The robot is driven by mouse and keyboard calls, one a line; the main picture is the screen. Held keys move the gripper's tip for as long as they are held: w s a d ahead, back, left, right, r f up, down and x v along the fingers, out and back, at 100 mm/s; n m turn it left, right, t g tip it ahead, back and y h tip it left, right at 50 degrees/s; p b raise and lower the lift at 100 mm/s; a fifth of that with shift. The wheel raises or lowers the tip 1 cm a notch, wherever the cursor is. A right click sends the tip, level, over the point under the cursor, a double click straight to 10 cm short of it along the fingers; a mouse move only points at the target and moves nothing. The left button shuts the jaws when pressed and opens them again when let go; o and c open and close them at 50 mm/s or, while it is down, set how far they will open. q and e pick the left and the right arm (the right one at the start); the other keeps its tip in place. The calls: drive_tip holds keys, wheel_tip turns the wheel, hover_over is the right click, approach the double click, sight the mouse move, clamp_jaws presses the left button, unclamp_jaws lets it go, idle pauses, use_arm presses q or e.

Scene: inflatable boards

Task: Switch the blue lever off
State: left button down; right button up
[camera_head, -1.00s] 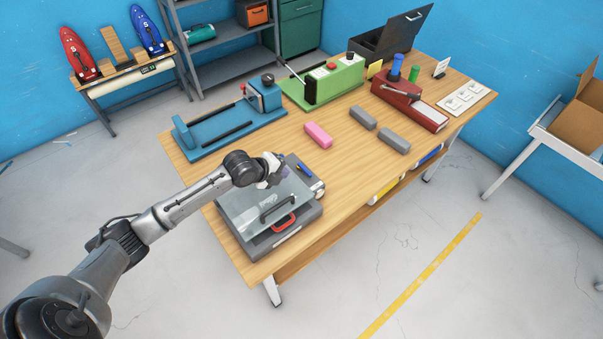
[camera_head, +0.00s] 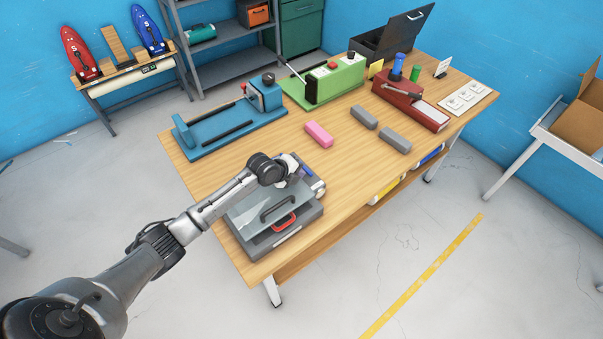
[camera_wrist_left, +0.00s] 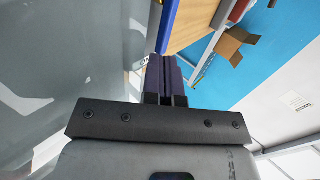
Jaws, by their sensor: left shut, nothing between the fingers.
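A blue bar (camera_head: 306,169), which looks like the blue lever, lies at the back right of the grey case with the clear lid (camera_head: 245,212). My left gripper (camera_head: 299,180) is right by it, over the case's back right corner, and partly hides it. Whether they touch cannot be told. In the left wrist view the dark fingers (camera_wrist_left: 164,62) are shut with nothing between them, and a blue edge (camera_wrist_left: 168,25) shows just beyond their tips. My right gripper is in neither view.
A red device (camera_head: 405,102) with upright blue (camera_head: 398,63) and green handles stands far right on the wooden table. A blue machine (camera_head: 215,131) and a green machine (camera_head: 335,82) stand at the back. Pink (camera_head: 318,133) and grey blocks lie mid-table.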

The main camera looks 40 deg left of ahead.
sight(305, 170)
use_arm(q)
drive_tip(key=shift+x, duration=1)
drive_tip(key=shift+w+d+r+n+y+p, duration=0.1)
drive_tip(key=shift+r+n+y+p, duration=0.05)
drive_tip(key=shift+n+y+p, duration=0.2)
drive_tip(key=shift+d, duration=0.1)
drive_tip(key=shift+w+n+p, duration=0.15)
drive_tip(key=shift+n+p, duration=0.1)
drive_tip(key=shift+p, duration=0.15)
